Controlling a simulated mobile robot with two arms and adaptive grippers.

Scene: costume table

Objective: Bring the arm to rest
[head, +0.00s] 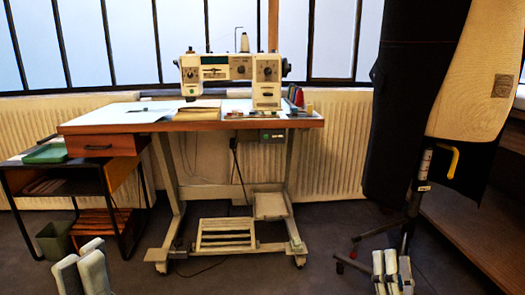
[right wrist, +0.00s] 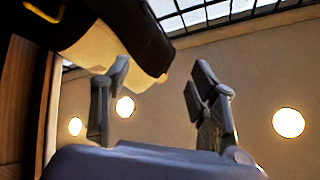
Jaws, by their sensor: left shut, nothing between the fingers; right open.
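My left gripper (head: 82,266) shows at the bottom left of the head view, fingers pointing up, shut and empty. It is in front of the low side desk and clear of it. My right gripper (head: 392,268) shows at the bottom right, fingers up, in front of the dress-form stand. In the right wrist view its two fingers (right wrist: 160,85) stand apart with nothing held between them. Most of both arms is outside the head view.
A sewing machine (head: 230,70) stands on a wheeled table (head: 180,126). A green bin (head: 55,240) is by the side desk (head: 12,178). A dress form (head: 478,80) with dark cloth (head: 410,110) stands at the right beside a wooden shelf (head: 470,235). Open floor lies between my grippers.

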